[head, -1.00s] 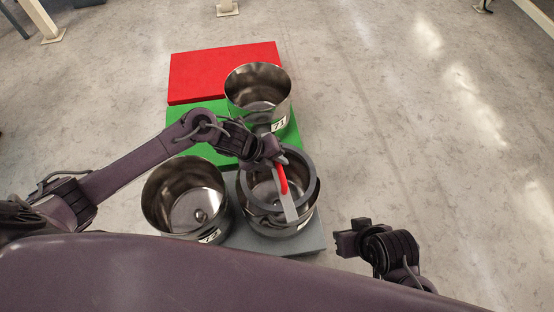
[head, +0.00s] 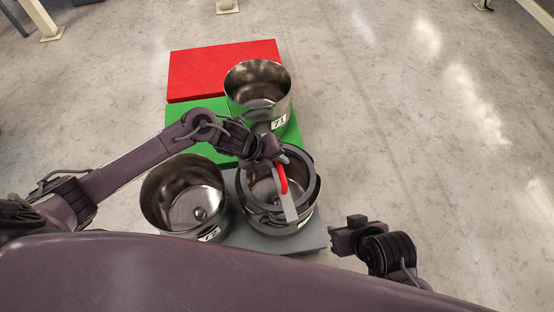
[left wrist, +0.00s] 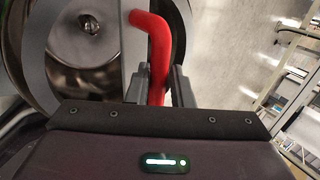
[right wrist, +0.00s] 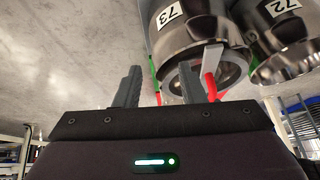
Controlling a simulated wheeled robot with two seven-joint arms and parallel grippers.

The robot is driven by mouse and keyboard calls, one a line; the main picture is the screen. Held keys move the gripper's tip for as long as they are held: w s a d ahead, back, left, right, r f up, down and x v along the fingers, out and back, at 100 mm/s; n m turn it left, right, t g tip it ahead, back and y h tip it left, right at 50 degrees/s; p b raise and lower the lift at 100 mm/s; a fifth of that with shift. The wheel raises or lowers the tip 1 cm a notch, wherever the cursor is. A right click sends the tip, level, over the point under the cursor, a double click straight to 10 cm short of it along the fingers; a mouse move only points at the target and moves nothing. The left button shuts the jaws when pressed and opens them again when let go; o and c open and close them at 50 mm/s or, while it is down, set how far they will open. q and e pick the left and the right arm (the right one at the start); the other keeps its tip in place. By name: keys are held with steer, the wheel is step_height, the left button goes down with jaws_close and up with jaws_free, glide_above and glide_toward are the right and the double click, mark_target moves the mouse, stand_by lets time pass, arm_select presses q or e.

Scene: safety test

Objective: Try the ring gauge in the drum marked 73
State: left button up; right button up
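The ring gauge is a flat grey ring (head: 308,172) with a grey crossbar and a red bent handle (left wrist: 160,48). My left gripper (head: 280,163) is shut on the red handle. The ring lies over the mouth of the steel drum (head: 270,222) at the front right, nearly covering its rim; I cannot tell whether it is inside the mouth or just above it. In the right wrist view this drum's label reads 73 (right wrist: 169,14), and the gauge's handle (right wrist: 211,86) shows at its mouth. My right gripper (right wrist: 158,86) is open and empty, right of the drum.
A drum marked 72 (head: 153,210) stands just left of drum 73. A red mat (head: 210,70) lies at the back and a grey mat (head: 312,240) at the front. The floor on the right is clear.

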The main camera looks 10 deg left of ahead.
arm_select(q)
steer(key=o, duration=0.4)
steer(key=shift+s, duration=0.1)
steer(key=shift+a+r, duration=0.2)
steer(key=shift+r, duration=0.05)
arm_select(e)
steer(key=s+d+m+g+h+p, duration=0.1)
steer(key=s+d+g+h+p, duration=0.1)
steer(key=d+g+p, duration=0.35)
arm_select(q)
steer(key=a+r+p, duration=0.1)
steer(key=r, duration=0.3)
steer(key=s+a+r+p, duration=0.1)
steer(key=r, duration=0.3)
steer(key=s+a+r+p, duration=0.1)
steer(key=r, duration=0.4)
steer(key=shift+a, duration=0.2)
arm_select(e)
step_height(320, 180, down, 7)
steer(key=d+t, duration=0.2)
steer(key=shift+m+h, duration=0.3)
steer(key=shift+m, duration=0.1)
